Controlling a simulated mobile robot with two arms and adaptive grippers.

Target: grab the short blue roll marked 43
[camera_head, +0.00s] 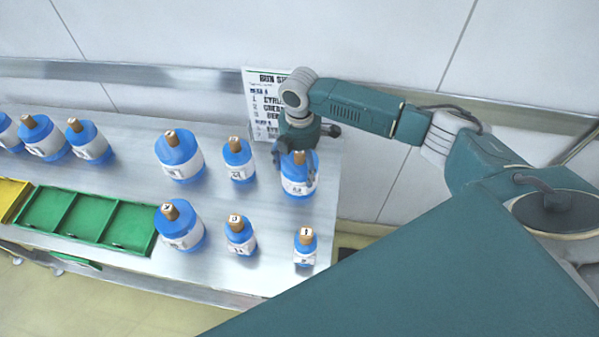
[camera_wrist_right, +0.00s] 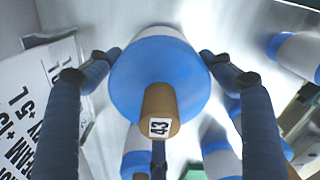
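The blue and white roll with a brown core marked 43 (camera_wrist_right: 158,82) is central in the right wrist view. In the head view this roll (camera_head: 299,186) stands upright at the bench's back right, partly hidden by my gripper. My right gripper (camera_head: 297,165) is above it, pointing down. In the right wrist view my right gripper (camera_wrist_right: 158,62) has its fingers spread on both sides of the roll's blue top, close to its edges. I see no clear grip, and contact is hard to tell. My left gripper is out of view.
Other blue and white rolls stand nearby: one to the left (camera_head: 239,167), one in front (camera_head: 305,254) and several farther left. A green tray (camera_head: 72,240) lies at front left. A printed sign (camera_head: 257,105) stands behind, against the wall side.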

